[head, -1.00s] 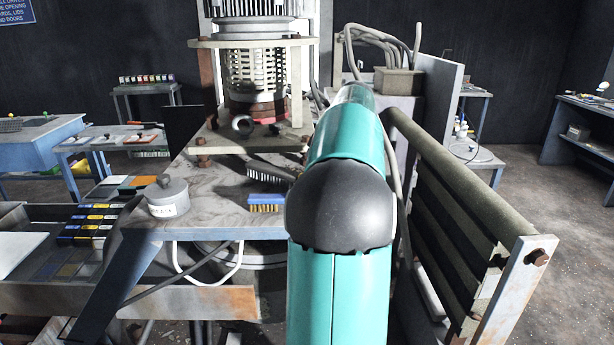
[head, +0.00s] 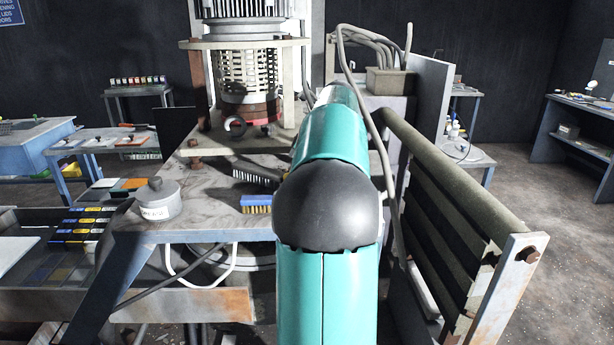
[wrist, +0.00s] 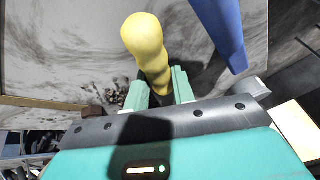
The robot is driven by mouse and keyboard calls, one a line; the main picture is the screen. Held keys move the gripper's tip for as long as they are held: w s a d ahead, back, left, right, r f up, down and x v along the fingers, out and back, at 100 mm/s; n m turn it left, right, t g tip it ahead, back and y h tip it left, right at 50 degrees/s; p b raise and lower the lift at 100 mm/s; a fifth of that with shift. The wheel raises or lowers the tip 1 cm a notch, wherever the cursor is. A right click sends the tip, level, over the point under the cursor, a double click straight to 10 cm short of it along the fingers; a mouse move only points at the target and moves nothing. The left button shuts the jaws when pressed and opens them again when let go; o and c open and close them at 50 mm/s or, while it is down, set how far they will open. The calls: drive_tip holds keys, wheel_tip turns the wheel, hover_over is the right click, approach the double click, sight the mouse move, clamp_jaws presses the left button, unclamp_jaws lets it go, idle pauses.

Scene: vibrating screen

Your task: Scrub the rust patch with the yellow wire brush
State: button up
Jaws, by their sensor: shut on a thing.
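In the wrist view the yellow handle (wrist: 145,40) of the wire brush stands between the green fingers of my gripper (wrist: 160,88), which is shut on it. The brush's bristles are hidden. A small dark brown, speckled patch (wrist: 116,94) shows just left of the fingers; I cannot tell whether it is the rust patch. In the head view my own arm hides my gripper and the yellow brush.
A blue-handled brush (head: 256,203) and a dark wire brush (head: 257,176) lie on the grey deck (head: 205,215), close to my arm. A lidded grey pot (head: 157,198) stands at its left. A slatted side rail (head: 455,190) with a hanging cable bounds the right.

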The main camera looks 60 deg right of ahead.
drive_tip(key=shift+w+a, duration=0.6)
drive_tip(key=shift+w, duration=0.5)
drive_tip(key=shift+w+a, duration=0.6)
drive_tip(key=shift+w, duration=0.5)
drive_tip(key=shift+w+a, duration=0.6)
drive_tip(key=shift+w, duration=0.5)
drive_tip(key=shift+s+d, duration=0.95)
drive_tip(key=shift+s, duration=0.3)
drive_tip(key=shift+s+d, duration=0.95)
drive_tip(key=shift+s, duration=0.3)
drive_tip(key=shift+s+d, duration=0.95)
drive_tip(key=shift+s, duration=0.3)
drive_tip(key=shift+s+d, duration=0.8)
drive_tip(key=shift+s, duration=0.2)
drive_tip(key=shift+r, duration=0.2)
drive_tip(key=shift+r, duration=2.4)
